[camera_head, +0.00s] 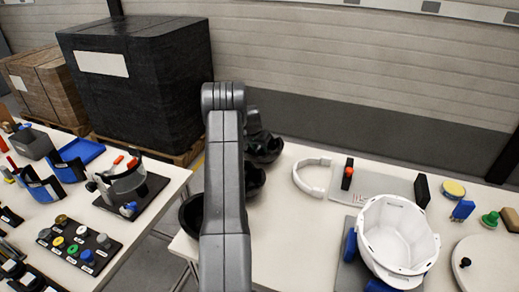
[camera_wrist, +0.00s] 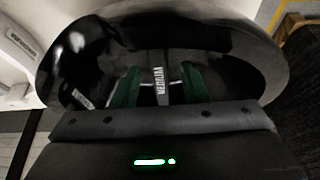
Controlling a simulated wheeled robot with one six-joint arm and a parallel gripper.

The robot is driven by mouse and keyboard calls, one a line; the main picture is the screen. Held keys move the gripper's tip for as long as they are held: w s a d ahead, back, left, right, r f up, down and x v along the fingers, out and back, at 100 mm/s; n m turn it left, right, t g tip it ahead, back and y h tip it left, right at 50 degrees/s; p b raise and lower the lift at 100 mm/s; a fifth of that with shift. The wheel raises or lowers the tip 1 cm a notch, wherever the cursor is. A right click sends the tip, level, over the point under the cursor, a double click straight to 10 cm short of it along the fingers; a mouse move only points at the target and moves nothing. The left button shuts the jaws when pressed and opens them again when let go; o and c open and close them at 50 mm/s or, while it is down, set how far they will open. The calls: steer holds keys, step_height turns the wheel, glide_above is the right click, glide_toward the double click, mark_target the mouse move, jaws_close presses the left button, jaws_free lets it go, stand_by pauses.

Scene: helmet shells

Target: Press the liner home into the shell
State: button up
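A black, glossy bowl-shaped shell (camera_wrist: 75,60) fills most of the wrist view, its hollow side towards the camera. My gripper (camera_wrist: 160,88) has two green-faced fingers reaching over the hollow, clearly apart. A narrow grey strip with lettering (camera_wrist: 160,85) shows between them, with gaps on both sides. I cannot tell whether the fingertips touch the shell, and I cannot make out a separate liner. In the head view, my arm hides my gripper. Black shells (camera_head: 264,148) stand partly hidden behind the arm. A white shell (camera_head: 414,262) sits hollow side up at the right.
A white C-shaped band (camera_head: 306,186) lies on the right table (camera_head: 300,240), beside a grey board (camera_head: 385,186). A round white disc (camera_head: 490,262) and small coloured parts are at the far right. A second table (camera_head: 130,232) at left is crowded. A floor gap separates the tables.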

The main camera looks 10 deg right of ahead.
steer(key=shift+f, duration=0.25)
steer(key=shift+c, duration=0.4)
jaws_close()
steer(key=shift+r, duration=0.1)
